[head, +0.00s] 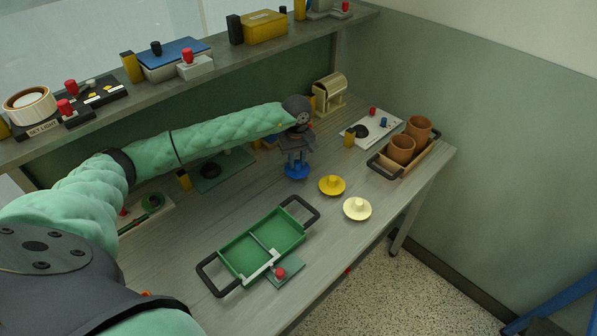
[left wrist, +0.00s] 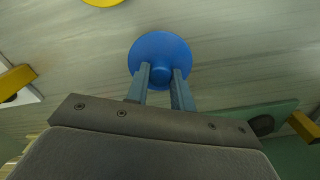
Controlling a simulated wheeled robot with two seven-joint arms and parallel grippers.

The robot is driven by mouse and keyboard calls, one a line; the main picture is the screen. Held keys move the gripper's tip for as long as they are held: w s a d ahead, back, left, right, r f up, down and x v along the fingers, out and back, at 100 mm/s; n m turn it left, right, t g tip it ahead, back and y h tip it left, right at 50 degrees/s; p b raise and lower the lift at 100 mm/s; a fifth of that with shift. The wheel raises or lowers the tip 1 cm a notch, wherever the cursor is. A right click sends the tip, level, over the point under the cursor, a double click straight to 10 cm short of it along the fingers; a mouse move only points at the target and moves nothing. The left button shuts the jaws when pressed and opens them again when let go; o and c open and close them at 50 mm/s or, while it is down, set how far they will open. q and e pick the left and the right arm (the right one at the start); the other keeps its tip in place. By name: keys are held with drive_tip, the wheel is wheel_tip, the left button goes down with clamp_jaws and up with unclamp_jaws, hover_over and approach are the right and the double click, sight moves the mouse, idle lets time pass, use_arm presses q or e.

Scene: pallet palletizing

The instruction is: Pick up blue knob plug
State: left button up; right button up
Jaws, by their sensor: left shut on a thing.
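The blue knob plug (head: 296,171) is a round blue disc with a small knob, at the mid-right of the table in the head view. My left gripper (head: 294,160) is directly above it, pointing down. In the left wrist view the two fingers of my left gripper (left wrist: 161,88) are on either side of the plug's knob, shut on it. The blue disc (left wrist: 160,48) shows beyond the fingertips. I cannot tell whether the plug touches the table. My right gripper is not in view.
A yellow knob plug (head: 332,186) and a cream one (head: 357,208) lie to the right. A green tray (head: 243,258) with black handles stands in front. A wooden tray (head: 383,167) with brown cups is at the right. A shelf (head: 215,62) runs along the back.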

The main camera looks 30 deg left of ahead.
use_arm(q)
drive_tip(key=shift+r, duration=2.8)
